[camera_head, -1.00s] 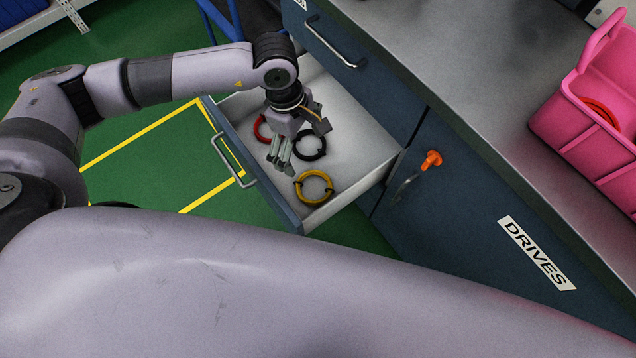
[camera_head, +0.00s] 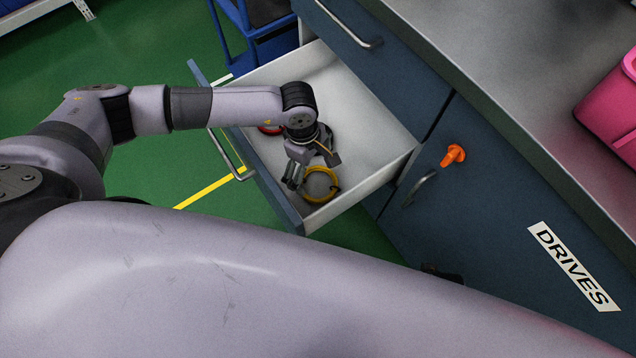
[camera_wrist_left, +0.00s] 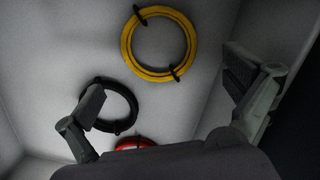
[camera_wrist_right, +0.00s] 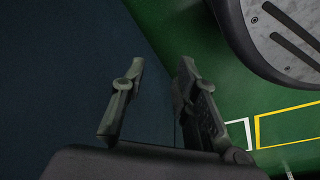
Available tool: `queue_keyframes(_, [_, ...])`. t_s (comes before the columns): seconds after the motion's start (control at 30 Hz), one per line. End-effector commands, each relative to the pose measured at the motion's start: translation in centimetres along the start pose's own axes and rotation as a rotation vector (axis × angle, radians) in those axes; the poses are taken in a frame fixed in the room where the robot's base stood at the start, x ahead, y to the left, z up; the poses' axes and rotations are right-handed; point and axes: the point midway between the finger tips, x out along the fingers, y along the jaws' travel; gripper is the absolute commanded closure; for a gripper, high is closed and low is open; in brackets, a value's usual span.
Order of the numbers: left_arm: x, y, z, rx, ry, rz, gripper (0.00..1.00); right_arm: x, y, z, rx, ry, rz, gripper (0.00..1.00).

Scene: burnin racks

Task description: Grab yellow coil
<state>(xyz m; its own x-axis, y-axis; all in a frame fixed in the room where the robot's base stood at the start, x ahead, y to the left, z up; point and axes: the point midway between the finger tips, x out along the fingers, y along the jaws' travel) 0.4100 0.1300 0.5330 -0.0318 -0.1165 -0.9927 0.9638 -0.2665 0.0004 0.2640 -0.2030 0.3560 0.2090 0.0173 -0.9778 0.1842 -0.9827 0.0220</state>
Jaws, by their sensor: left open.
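The yellow coil (camera_head: 322,201) lies flat in the open drawer (camera_head: 370,184), near its front right corner. It shows whole in the left wrist view (camera_wrist_left: 150,75), with black ties around it. My left gripper (camera_head: 292,182) is inside the drawer, at the coil's left side in the head view. It is open and empty, its fingers (camera_wrist_left: 168,88) wide apart, with the coil ahead of them. I cannot tell whether a finger touches the coil. My right gripper (camera_wrist_right: 162,64) has a gap between its fingers and holds nothing, beside a dark blue surface.
A black coil (camera_wrist_left: 134,108) and a red coil (camera_wrist_left: 135,142) lie nearby in the drawer, partly hidden by my left gripper. The drawer walls are close around. An orange key-like knob (camera_head: 453,155) sticks out of the cabinet door. A pink crate (camera_head: 612,112) stands on the worktop.

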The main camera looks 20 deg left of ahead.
Motion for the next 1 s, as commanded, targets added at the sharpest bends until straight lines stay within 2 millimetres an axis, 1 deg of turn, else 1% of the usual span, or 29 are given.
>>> queue_keyframes(0.03, [0.6,-0.1,0.0,-0.001,0.0,-0.002,0.0,-0.1,0.0,-0.1,0.0,0.002,0.001,0.72])
queue_keyframes(0.23, [1.9,-0.1,0.2,0.001,0.0,-0.001,0.0,-0.6,0.1,-0.5,0.001,0.004,0.001,0.72])
queue_keyframes(0.4, [4.5,-0.1,0.9,0.0,-0.001,-0.003,0.0,-1.6,0.1,-1.2,0.002,0.013,0.002,0.72])
queue_keyframes(0.53, [6.0,0.0,0.8,0.0,0.0,-0.001,0.0,-2.4,0.2,-1.7,0.003,0.018,0.003,0.72])
queue_keyframes(0.63, [6.4,0.0,0.8,0.0,0.0,-0.001,0.0,-2.8,0.2,-1.9,0.003,0.017,0.003,0.72])
queue_keyframes(0.83, [6.3,0.0,0.8,0.0,0.0,-0.001,0.0,-2.8,0.2,-1.8,0.003,0.017,0.003,0.72])
queue_keyframes(1.0, [6.3,0.0,0.8,0.0,0.0,-0.001,0.11,-2.8,0.2,-1.9,0.003,0.017,0.003,0.72])
